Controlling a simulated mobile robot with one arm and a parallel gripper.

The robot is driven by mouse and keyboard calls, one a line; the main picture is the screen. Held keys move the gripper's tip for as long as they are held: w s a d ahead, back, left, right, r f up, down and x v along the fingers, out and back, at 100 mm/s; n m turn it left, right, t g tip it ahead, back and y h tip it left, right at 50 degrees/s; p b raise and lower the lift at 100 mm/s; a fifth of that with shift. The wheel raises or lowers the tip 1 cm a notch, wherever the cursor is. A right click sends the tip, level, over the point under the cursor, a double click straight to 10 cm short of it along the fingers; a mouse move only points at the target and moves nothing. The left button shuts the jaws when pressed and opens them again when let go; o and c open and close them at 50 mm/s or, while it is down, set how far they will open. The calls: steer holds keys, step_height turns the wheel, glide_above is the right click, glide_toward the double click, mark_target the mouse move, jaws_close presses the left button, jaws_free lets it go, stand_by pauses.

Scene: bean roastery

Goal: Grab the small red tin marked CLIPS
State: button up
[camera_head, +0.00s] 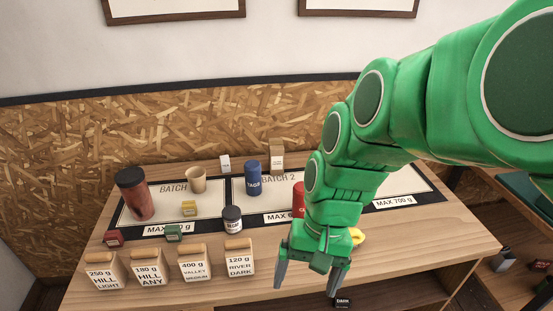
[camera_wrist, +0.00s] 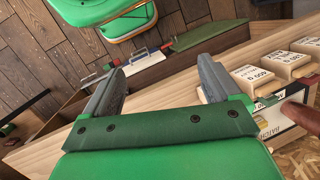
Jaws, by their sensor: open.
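A red cylinder (camera_head: 299,198), which may be the CLIPS tin, stands on the table just left of my arm. My arm hides part of it, and no marking on it can be read. A small red block-like item (camera_head: 113,237) lies at the table's left, its label too small to read. My gripper (camera_head: 308,280) is open and empty, over the table's front edge, in front of the red cylinder. In the wrist view my open fingers (camera_wrist: 160,80) have nothing between them.
A blue TAGS tin (camera_head: 253,178), a dark-lidded jar (camera_head: 232,219), a beige cup (camera_head: 195,180) and a large reddish canister (camera_head: 133,197) stand on the table. Several labelled bags (camera_head: 240,260) line the front left. A yellow item (camera_head: 357,236) shows beside my gripper.

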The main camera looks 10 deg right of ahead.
steer(key=w+a+m+y, duration=0.3)
steer(key=w+m+y, duration=0.15)
steer(key=w, duration=0.65)
steer(key=m+t+y, duration=0.5)
steer(key=m+t, duration=0.3)
steer(key=m, duration=0.8)
glide_toward(302, 190)
step_height(302, 190, down, 2)
steer(key=w+a, duration=0.1)
steer(key=w, duration=0.1)
steer(key=shift+x, duration=4.2)
steer(key=shift+d+f, duration=0.1)
steer(key=shift+c, duration=0.2)
steer(key=c, duration=1.2)
